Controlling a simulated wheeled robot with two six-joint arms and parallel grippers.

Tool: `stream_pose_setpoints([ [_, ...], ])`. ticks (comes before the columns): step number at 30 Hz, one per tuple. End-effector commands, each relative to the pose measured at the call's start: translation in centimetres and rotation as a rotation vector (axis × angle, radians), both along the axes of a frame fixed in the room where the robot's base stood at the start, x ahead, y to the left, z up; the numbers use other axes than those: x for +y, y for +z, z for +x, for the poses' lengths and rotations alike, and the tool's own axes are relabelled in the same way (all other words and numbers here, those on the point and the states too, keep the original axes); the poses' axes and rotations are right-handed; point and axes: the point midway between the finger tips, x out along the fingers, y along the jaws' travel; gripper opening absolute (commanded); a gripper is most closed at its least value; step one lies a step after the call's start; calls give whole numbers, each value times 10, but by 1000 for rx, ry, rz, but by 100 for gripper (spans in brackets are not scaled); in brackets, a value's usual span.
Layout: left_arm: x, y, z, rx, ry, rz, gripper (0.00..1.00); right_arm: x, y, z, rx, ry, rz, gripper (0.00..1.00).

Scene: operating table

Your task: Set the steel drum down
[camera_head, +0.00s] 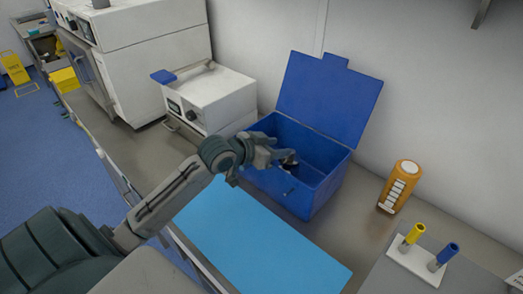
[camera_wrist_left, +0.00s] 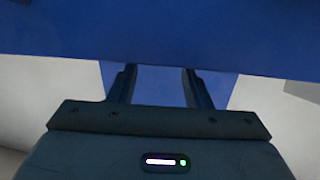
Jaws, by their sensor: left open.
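My left gripper (camera_head: 284,156) reaches over the near rim of an open blue box (camera_head: 318,190), with its fingertips inside the opening. In the left wrist view the two fingers (camera_wrist_left: 160,85) stand apart, with only blue surface between them. A small dark and pale shiny object (camera_head: 290,162) shows at the fingertips inside the box. It is mostly hidden, and I cannot tell whether it is the steel drum. No other steel drum is clearly visible. My right gripper is out of view.
The box's raised lid (camera_head: 330,98) stands behind the gripper. A light blue mat (camera_head: 262,240) lies clear in front. An orange bottle (camera_head: 399,187) and a white holder (camera_head: 414,262) with yellow and blue-capped tubes stand right. A white device (camera_head: 208,98) stands left of the box.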

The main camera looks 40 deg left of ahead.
Motion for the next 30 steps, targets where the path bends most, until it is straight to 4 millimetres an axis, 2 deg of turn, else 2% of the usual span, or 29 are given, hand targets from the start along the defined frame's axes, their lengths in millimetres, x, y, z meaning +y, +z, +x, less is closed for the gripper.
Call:
stream_pose_setpoints([
  [7, 8, 11, -27, -1, -4, 6, 44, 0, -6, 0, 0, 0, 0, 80],
  [15, 15, 20, -45, -2, 3, 4, 44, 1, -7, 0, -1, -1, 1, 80],
  [30, 15, 24, -51, -2, -1, -2, 44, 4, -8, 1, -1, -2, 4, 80],
])
